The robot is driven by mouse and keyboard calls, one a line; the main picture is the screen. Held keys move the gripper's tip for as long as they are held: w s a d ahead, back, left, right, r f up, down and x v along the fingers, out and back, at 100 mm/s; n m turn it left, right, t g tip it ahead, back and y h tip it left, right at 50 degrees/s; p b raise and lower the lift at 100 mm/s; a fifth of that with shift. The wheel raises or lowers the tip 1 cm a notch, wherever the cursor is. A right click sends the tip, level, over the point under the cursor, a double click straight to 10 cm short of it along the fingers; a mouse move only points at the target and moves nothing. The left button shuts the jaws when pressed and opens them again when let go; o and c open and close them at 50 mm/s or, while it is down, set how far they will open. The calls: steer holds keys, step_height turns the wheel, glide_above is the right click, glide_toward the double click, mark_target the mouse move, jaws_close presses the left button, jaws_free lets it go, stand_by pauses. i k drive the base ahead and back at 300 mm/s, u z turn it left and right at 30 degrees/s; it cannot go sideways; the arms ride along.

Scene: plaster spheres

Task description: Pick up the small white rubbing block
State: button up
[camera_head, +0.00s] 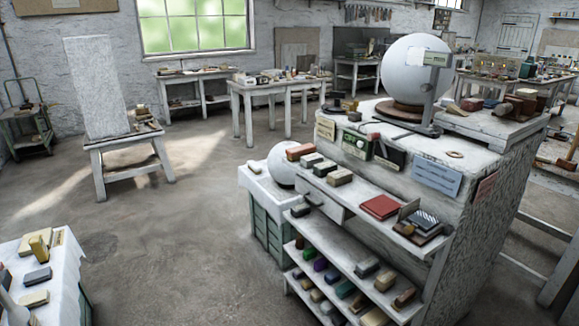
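I cannot tell for certain which block is the small white rubbing block. Several small blocks lie on the upper shelf (365,220) of the workbench at the centre right. Among them are a pale-topped block (312,160), a dark-sided block with a light top (325,167) and a tan block (339,177). On the white-covered table at the lower left lie a cream block (34,299), a grey block (38,275) and an upright yellowish block (40,246).
A large white sphere (408,70) rests on a brown ring on the workbench top. A smaller white sphere (284,168) sits on a green-sided cabinet (268,222). A stool (128,148) with a tall slab stands at the left. The concrete floor (165,240) between is clear.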

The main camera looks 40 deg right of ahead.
mark_target(306, 162)
steer(key=u, duration=0.15)
steer(key=k, duration=0.25)
steer(key=u, duration=1.7)
steer(key=k, duration=1.3)
steer(key=z, duration=0.45)
steer(key=i, duration=0.55)
steer(key=z, duration=0.75)
steer(key=i, duration=0.65)
steer(key=z, duration=0.05)
